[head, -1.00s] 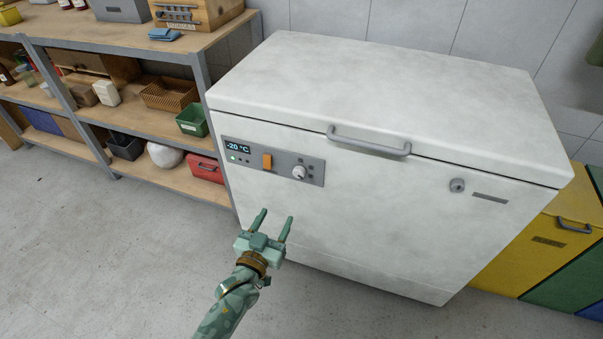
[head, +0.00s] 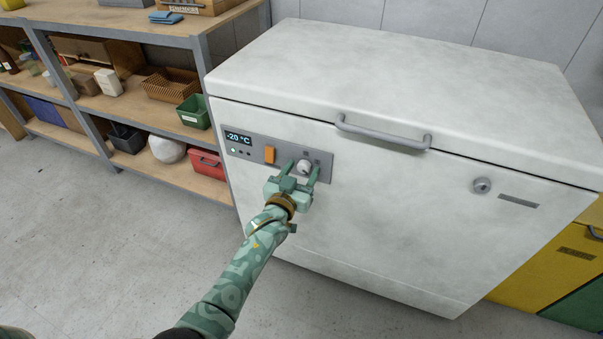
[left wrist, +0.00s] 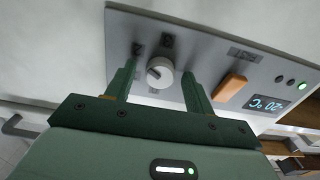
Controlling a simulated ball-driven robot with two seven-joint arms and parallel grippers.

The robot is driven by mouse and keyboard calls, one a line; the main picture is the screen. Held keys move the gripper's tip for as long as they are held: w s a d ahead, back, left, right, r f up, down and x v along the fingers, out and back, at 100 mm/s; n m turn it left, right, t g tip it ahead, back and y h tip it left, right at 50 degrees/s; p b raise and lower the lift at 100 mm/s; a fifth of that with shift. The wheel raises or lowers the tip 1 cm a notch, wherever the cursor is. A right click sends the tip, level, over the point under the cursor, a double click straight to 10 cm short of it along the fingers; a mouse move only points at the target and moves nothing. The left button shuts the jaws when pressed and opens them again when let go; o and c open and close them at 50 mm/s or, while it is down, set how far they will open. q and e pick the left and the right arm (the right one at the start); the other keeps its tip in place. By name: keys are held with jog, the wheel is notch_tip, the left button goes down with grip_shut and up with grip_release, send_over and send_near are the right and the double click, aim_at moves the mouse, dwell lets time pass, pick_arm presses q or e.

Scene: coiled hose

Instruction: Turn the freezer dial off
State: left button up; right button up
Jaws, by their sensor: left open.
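The white chest freezer (head: 400,200) stands against the wall, with a grey control panel (head: 245,165) on its front. The panel carries a lit display (head: 238,138) reading -20 °C, a green light, an orange switch (head: 270,154) and the white round dial (head: 304,166). My left gripper (head: 301,173) is open, with one finger on each side of the dial. In the left wrist view the dial (left wrist: 160,72) sits between the two fingertips, with a gap on both sides; its dark pointer mark is visible. I cannot tell how deep the fingers reach. My right gripper is not in view.
A wooden shelf unit (head: 120,27) with boxes, baskets and bins stands to the left. The freezer's lid handle (head: 383,134) and lock (head: 482,185) are right of the panel. A yellow bin (head: 545,255) stands at the right. The floor in front is clear.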

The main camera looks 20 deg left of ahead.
pick_arm(q)
jog(key=c, duration=1)
jog(key=shift+o, duration=0.2)
